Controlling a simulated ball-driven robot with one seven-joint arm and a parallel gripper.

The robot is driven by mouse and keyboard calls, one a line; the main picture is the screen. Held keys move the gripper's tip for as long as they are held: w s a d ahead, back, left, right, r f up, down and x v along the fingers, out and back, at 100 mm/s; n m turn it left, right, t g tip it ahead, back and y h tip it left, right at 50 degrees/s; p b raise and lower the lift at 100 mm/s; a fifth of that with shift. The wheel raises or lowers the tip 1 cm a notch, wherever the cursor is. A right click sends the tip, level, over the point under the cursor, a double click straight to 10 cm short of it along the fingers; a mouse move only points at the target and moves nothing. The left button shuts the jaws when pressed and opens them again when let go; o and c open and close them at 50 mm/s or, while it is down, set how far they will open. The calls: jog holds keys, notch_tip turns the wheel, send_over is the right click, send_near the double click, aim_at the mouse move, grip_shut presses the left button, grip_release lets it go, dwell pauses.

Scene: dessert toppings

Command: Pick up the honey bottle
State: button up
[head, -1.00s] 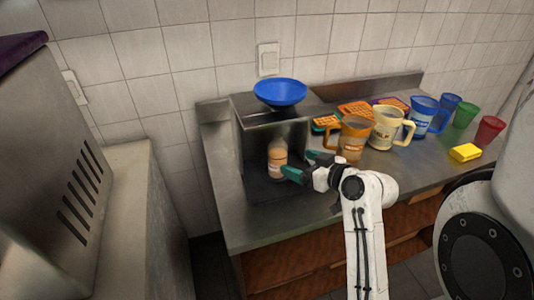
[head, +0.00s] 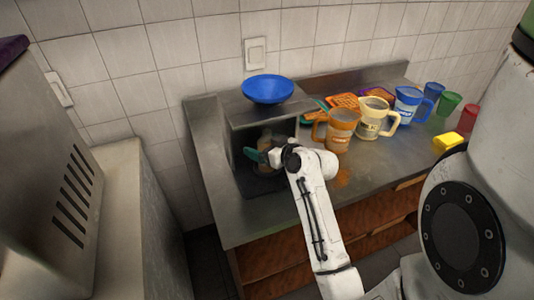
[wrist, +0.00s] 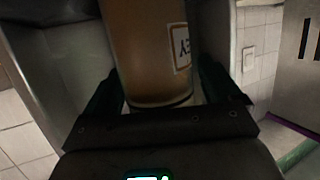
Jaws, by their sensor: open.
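The honey bottle (head: 267,138) stands inside the open metal box on the counter, mostly hidden behind my gripper in the head view. In the wrist view the amber bottle (wrist: 146,50) is large, with part of a white label showing at its right. My gripper (head: 261,156) is inside the box front, level with the bottle. In the wrist view its dark green fingers (wrist: 162,85) are open, one on each side of the bottle. I cannot tell whether either finger touches it.
The metal box (head: 240,119) walls the bottle in, with a blue bowl (head: 268,90) on top. To the right stand an orange mug (head: 341,132), a cream mug (head: 372,117), a blue pitcher (head: 409,105) and several cups.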

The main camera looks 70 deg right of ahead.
jog(key=shift+c, duration=0.4)
jog(key=c, duration=1.2)
jog(key=shift+c, duration=1)
jog(key=shift+r, duration=0.1)
